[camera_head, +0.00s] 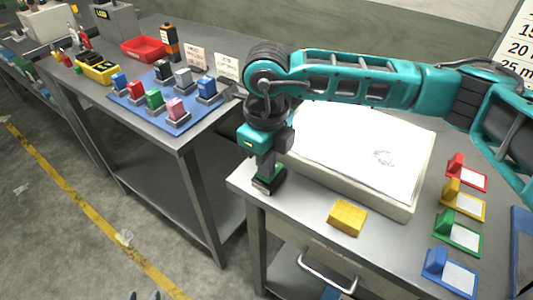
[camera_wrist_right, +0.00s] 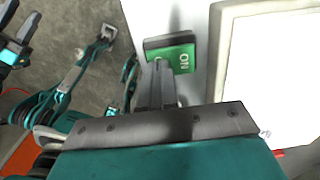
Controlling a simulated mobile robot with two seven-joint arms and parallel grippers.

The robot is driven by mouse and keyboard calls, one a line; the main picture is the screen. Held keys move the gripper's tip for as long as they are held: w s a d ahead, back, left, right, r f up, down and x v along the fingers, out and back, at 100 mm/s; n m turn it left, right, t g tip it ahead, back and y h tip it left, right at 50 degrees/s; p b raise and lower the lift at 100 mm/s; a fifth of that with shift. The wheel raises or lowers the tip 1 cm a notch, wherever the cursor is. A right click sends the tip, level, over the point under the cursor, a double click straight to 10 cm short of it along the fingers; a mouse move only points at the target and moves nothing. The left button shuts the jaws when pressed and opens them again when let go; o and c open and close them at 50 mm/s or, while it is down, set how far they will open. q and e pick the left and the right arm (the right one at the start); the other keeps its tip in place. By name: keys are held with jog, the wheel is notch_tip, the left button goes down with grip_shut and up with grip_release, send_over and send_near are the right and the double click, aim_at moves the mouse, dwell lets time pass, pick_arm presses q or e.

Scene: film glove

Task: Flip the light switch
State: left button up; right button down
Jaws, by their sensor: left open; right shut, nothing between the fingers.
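The light switch (camera_head: 268,184) is a small dark block with a green top on the near left corner of the right table. In the right wrist view its green rocker (camera_wrist_right: 182,58) shows the letters "ON". My right gripper (camera_head: 265,174) points down over the switch, shut and empty. In the wrist view its fingertips (camera_wrist_right: 160,64) overlap the rocker's left part and hide some of it. I cannot tell whether they touch it. Two dark tips of my left gripper (camera_head: 145,296) show at the bottom edge of the head view, apart and empty.
A white light box (camera_head: 424,178) with a sheet lies behind the switch. A yellow block (camera_head: 347,217) is in front of it. Several coloured stands, including a blue one (camera_head: 450,272), line the right. A left table holds a blue mat (camera_head: 180,124) with coloured blocks and a red tray (camera_head: 143,49).

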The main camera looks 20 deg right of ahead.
jog(key=shift+f+b, duration=0.2)
jog(key=shift+b, duration=0.2)
jog(key=shift+d, duration=0.1)
jog(key=shift+w+d+r, duration=0.35)
jog(key=shift+w+d, duration=0.1)
jog(key=shift+r, duration=0.1)
dwell(0.4)
